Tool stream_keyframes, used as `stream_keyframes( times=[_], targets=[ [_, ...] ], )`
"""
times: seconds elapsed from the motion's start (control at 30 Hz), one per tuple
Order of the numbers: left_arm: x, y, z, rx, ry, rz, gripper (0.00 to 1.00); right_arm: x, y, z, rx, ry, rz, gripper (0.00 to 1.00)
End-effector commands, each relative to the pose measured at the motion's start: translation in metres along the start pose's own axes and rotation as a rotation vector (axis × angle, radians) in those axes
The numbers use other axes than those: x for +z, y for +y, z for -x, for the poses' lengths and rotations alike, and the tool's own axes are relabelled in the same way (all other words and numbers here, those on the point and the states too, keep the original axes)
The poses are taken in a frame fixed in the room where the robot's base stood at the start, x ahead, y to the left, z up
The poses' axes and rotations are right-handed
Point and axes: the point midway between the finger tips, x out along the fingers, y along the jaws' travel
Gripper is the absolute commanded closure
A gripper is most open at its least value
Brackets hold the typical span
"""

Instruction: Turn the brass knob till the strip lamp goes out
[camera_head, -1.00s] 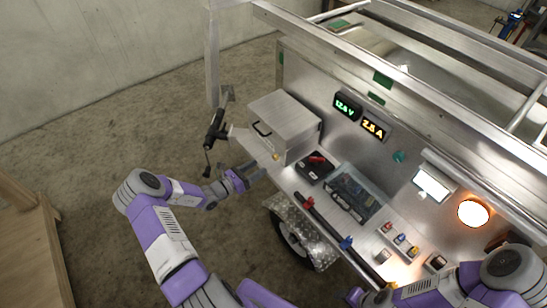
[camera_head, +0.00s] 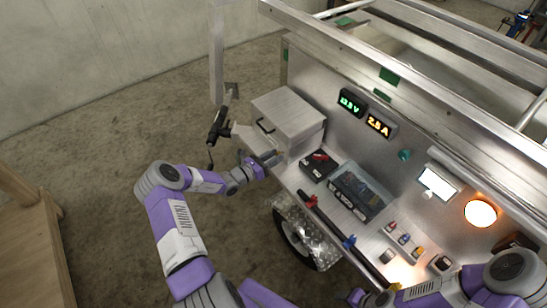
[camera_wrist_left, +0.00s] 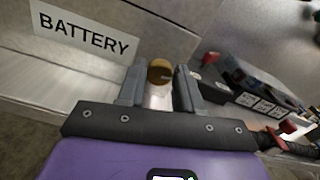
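The brass knob (camera_wrist_left: 160,72) shows in the left wrist view, round and slotted, beside the white BATTERY label. My left gripper (camera_wrist_left: 159,90) is open, with one finger on each side of the knob and gaps visible; contact is not clear. In the head view my left gripper (camera_head: 268,160) is at the front of the metal box and hides the knob. A bright white rectangular lamp (camera_head: 437,183), seemingly the strip lamp, is lit on the panel. My right arm (camera_head: 430,290) is at the bottom right; its fingers cannot be made out.
A metal box (camera_head: 290,115) stands behind my left gripper. A black tool (camera_head: 217,125) hangs to its left. A clear-lidded case (camera_head: 358,190), small switches (camera_head: 403,238) and a glowing round lamp (camera_head: 480,212) are to the right. Open floor lies left of the trailer.

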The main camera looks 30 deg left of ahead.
Motion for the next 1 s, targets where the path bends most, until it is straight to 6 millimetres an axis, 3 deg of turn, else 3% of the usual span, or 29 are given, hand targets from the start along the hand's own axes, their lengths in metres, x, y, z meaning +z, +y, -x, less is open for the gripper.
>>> stream_keyframes(
  times=[0.03, 0.2, 0.67, 0.97, 1.0],
  targets=[
    [0.000, 0.000, 0.000, 0.000, 0.000, 0.000, 0.73, 0.000, 0.000, 0.000, 0.000, 0.000, 0.000, 0.43],
    [0.000, 0.000, 0.000, 0.000, 0.000, 0.000, 0.99, 0.000, 0.000, 0.000, 0.000, 0.000, 0.000, 0.43],
    [0.001, -0.001, 0.000, -0.001, 0.000, -0.250, 0.99, 0.001, -0.005, 0.013, 0.000, 0.000, 0.000, 0.43],
    [0.000, -0.001, 0.000, -0.001, 0.000, -0.264, 0.99, 0.001, -0.005, 0.012, 0.000, 0.000, 0.000, 0.43],
    [0.000, -0.001, 0.000, -0.001, 0.000, -0.264, 0.66, 0.001, -0.005, 0.012, 0.000, 0.000, 0.000, 0.43]
  ],
)
